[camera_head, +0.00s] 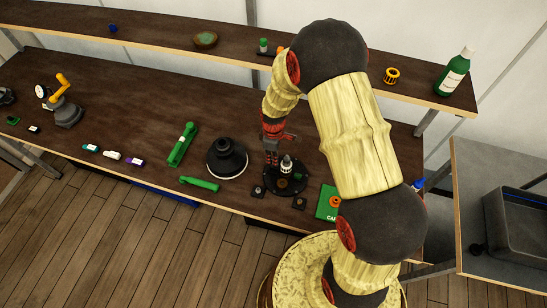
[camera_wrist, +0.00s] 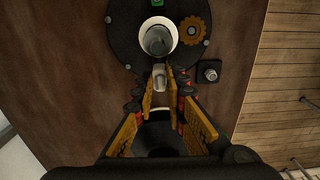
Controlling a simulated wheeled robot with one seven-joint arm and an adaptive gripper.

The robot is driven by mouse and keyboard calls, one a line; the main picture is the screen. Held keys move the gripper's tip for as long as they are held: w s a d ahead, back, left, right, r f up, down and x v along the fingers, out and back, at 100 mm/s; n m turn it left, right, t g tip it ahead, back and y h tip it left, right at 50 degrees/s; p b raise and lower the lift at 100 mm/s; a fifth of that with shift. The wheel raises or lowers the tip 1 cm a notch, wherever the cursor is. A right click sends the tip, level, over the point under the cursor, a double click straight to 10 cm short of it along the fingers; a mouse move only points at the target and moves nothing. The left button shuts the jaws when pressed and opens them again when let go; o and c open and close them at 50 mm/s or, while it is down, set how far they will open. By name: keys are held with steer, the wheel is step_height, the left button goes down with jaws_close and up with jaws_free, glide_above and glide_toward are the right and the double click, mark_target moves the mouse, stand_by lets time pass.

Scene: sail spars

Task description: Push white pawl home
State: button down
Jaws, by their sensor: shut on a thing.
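A round black base (camera_wrist: 125,35) lies on the dark bench top, and it also shows in the head view (camera_head: 292,187). A white-rimmed upright cylinder (camera_wrist: 171,24) stands on it, with an orange gear (camera_wrist: 193,31) to its right. A small pale piece, seemingly the white pawl (camera_wrist: 160,75), sits just below the cylinder in the wrist view. My gripper (camera_wrist: 161,92) has its fingertips closed in on this piece at the base's near edge. In the head view my gripper (camera_head: 273,152) points down beside the cylinder; the pawl cannot be made out there.
A small black block with a metal knob (camera_wrist: 209,72) is right of the base. A black cone-shaped object (camera_head: 227,158) and green parts (camera_head: 183,145) lie to the left. A green box (camera_head: 328,203) is close on the right.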

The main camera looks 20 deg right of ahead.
steer(key=shift+f+b, duration=0.15)
steer(key=shift+b, duration=0.15)
stand_by(0.5)
steer(key=shift+f+b, duration=1.2)
steer(key=shift+f, duration=0.5)
steer(key=shift+f+b, duration=1.35)
steer(key=shift+f, duration=0.25)
stand_by(0.8)
steer(key=c, duration=1.7)
jaws_free()
steer(key=shift+c, duration=0.2)
steer(key=shift+r, duration=0.15)
steer(key=shift+r+p, duration=2.1)
steer(key=shift+r, duration=1.25)
